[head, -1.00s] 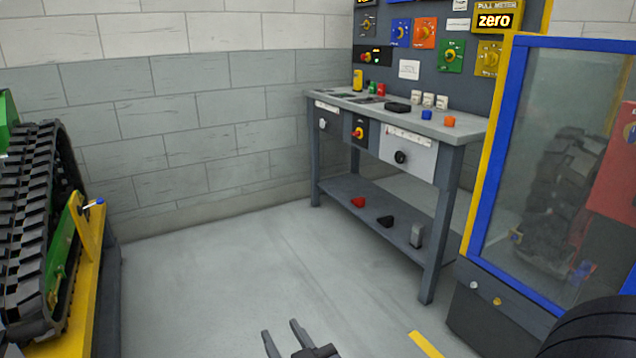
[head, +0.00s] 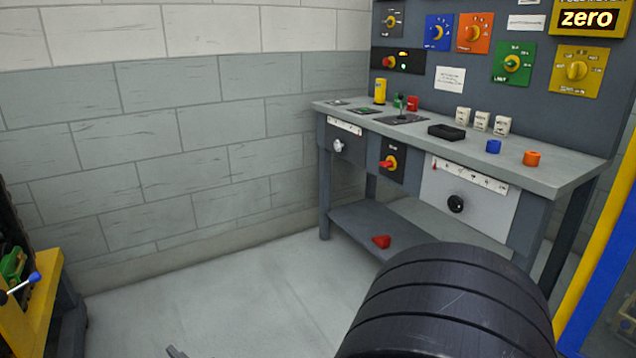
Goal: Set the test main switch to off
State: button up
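Two red-and-yellow rotary switches show, and I cannot read a label naming either as the test main switch. My gripper (head: 176,352) shows only as a grey fingertip at the bottom edge, far from both switches. The rest of it is out of frame, so its opening is hidden.
The grey bench (head: 575,170) carries a yellow cylinder (head: 380,91), a black box (head: 447,132) and small blocks. My dark ribbed arm part hides some of the lower shelf (head: 360,222). A yellow-and-blue frame (head: 600,290) stands right. The floor (head: 230,305) ahead is clear.

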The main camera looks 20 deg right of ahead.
aim_at(388, 164)
jog(key=i+j+z, duration=0.1)
jog(key=i+z, duration=0.3)
jog(key=i+j+z, duration=0.2)
jog(key=z, duration=0.25)
jog(key=i+j+z, duration=0.55)
jog(key=j+z, duration=0.3)
jog(key=i+j+z, duration=0.2)
jog(key=j+z, duration=0.25)
jog(key=i+j+z, duration=0.1)
jog(key=j+z, duration=0.15)
jog(key=z, duration=0.2)
jog(key=j+z, duration=1.15)
jog(key=j, duration=0.3)
